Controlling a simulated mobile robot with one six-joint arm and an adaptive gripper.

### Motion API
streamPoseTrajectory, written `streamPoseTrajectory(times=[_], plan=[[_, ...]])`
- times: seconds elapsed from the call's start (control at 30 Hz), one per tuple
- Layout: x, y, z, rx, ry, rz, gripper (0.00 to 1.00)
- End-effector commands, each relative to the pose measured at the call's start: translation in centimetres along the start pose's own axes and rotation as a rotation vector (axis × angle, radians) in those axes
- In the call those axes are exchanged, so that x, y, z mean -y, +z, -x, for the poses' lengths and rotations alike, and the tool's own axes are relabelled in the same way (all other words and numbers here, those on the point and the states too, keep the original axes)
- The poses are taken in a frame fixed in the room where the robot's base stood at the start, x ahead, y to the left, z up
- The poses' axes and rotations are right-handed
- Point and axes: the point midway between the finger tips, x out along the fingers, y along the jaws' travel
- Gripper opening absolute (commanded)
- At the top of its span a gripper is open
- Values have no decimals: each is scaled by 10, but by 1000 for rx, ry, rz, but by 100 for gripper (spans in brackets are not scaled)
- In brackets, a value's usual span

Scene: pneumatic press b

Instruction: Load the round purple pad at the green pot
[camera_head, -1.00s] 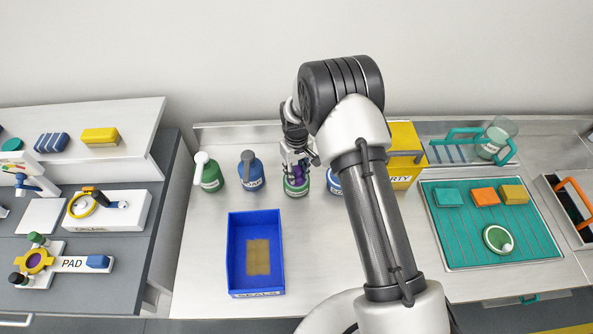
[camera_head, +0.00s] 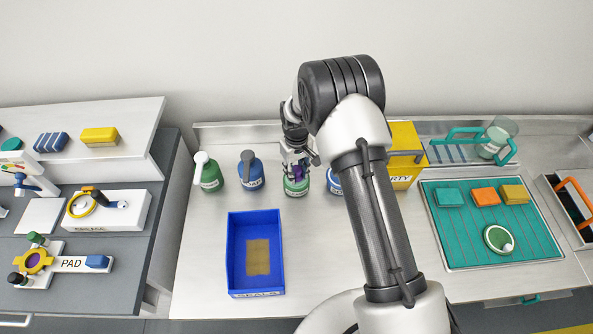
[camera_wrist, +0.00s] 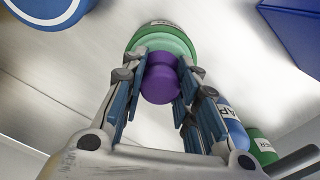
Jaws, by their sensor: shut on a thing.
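My gripper (camera_wrist: 160,88) is shut on the round purple pad (camera_wrist: 160,80), a purple knob-like piece between its fingers in the wrist view. In the head view the gripper points down over the green pot, and a little purple shows at its fingertips (camera_head: 298,172). The green pot (camera_head: 296,188) is a low round pot with a white label, standing on the bench directly below; it also shows beyond the pad in the wrist view (camera_wrist: 150,36). The pad's underside is hidden, and I cannot tell whether it touches the pot.
A blue pot (camera_head: 334,184) stands close to the right, partly behind my arm. A blue bottle (camera_head: 251,172) and a green bottle (camera_head: 208,174) stand to the left. A blue tray (camera_head: 236,262) lies in front. Bare bench lies between tray and pots.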

Motion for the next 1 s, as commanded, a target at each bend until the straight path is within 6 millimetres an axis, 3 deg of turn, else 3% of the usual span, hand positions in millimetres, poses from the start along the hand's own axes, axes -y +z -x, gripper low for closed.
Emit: streamPoseTrajectory(times=[0.4, 1.0], plan=[[0, 1, 1, 3, -1, 0, 9], [0, 1, 49, 2, 0, 0, 9]])
